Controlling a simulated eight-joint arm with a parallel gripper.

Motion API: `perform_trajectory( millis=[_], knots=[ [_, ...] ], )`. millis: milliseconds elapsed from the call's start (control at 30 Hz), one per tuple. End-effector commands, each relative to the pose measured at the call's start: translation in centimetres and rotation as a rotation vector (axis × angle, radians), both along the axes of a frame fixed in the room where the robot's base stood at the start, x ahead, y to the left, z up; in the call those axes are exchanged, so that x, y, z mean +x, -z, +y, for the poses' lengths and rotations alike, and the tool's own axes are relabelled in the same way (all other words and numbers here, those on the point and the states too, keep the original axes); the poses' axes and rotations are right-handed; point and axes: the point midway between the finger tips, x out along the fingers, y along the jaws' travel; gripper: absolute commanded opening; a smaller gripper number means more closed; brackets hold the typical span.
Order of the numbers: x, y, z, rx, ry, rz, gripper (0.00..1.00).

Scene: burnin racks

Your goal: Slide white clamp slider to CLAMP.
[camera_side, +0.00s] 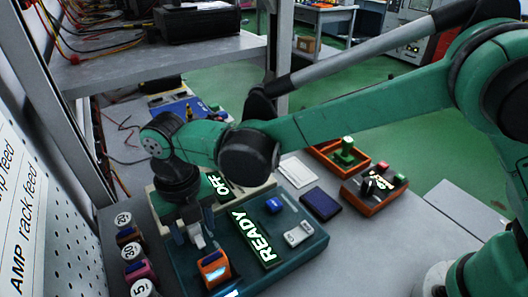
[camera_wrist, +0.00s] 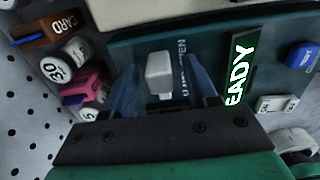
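The white clamp slider (camera_wrist: 159,75) stands up from a dark teal fixture (camera_wrist: 130,55). In the side view the slider (camera_side: 196,236) shows just below my gripper (camera_side: 192,229). My gripper's blue-grey fingers (camera_wrist: 162,88) stand one on each side of the slider in the wrist view. A gap shows on both sides, so the gripper looks open around it. No CLAMP label is readable. A lit READY panel (camera_side: 254,238) lies right of the slider on the fixture.
The fixture also carries a blue button (camera_side: 274,205), a grey switch (camera_side: 299,233) and an orange-framed part (camera_side: 214,268). An OFF display (camera_side: 219,184) is behind. Several labelled knobs, one marked 30 (camera_side: 130,251), line the left. Orange trays (camera_side: 374,190) stand at back right.

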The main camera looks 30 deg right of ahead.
Motion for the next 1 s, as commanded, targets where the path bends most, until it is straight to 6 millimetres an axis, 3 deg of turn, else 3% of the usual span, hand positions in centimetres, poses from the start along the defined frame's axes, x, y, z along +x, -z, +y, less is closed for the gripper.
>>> perform_trajectory(
  millis=[33, 167, 1000],
  knots=[
    [0.0, -0.01, 0.0, 0.0, 0.0, 0.0, 0.35],
    [0.0, -0.02, -0.01, 0.0, 0.0, 0.0, 0.0],
    [0.01, -0.06, -0.02, -0.001, 0.001, 0.0, 0.0]
  ],
)
